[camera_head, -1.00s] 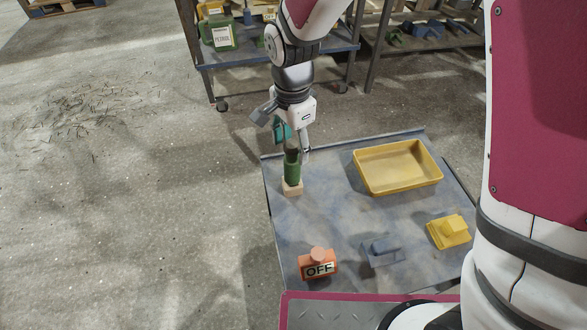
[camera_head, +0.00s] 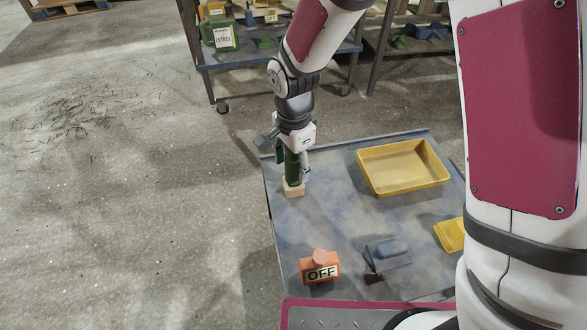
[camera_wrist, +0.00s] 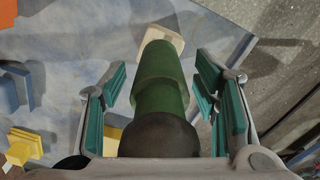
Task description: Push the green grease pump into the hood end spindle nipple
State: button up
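The green grease pump (camera_head: 292,166) stands upright on a small pale wooden block (camera_head: 294,189) near the tray top's left edge. My gripper (camera_head: 292,158) is lowered around the pump's upper part from above. In the wrist view, the pump (camera_wrist: 161,85) with its dark round end lies between the teal finger pads of my gripper (camera_wrist: 160,98), with a gap on both sides. The fingers are open and do not hold it. I cannot pick out a spindle nipple in either view.
The blue-grey table top (camera_head: 345,215) bears a yellow tray (camera_head: 403,188), an orange block marked OFF (camera_head: 320,268), a blue-grey piece (camera_head: 391,250) and a yellow piece (camera_head: 450,235).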

aim_at(294, 158)
grip_shut()
jog(key=shift+r, duration=0.5)
jog(key=r, duration=0.1)
jog(key=r+p, duration=0.2)
jog(key=shift+s, duration=0.25)
jog(key=s+d+r+p, duration=0.1)
jog(key=s+d, duration=0.3)
jog(key=s, duration=1.1)
jog(key=shift+d+p, duration=0.2)
jog(key=shift+p, duration=0.65)
jog(key=shift+c, duration=1.8)
grip_release()
jog(key=shift+w+r, duration=0.1)
grip_shut()
